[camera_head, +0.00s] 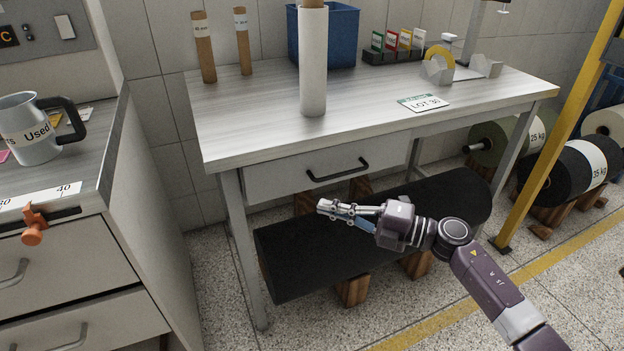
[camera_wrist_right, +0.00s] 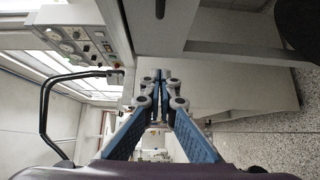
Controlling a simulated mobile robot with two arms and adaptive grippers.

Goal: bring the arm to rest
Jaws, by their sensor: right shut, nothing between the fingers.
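My right gripper (camera_head: 325,207) is shut and empty. In the head view it hangs in the air in front of the workbench, below the drawer, with the black roll (camera_head: 290,262) behind it. My right arm comes in from the lower right corner. In the right wrist view the fingertips of the gripper (camera_wrist_right: 160,78) meet with nothing between them. My left gripper does not show in either view.
The workbench (camera_head: 240,130) holds a white upright roll (camera_head: 313,62), a blue bin (camera_head: 340,35) and a lot card (camera_head: 423,102). A cabinet (camera_head: 150,200) with a metal mug (camera_head: 30,130) stands left. A yellow post (camera_head: 560,130) stands right. Floor is free in front.

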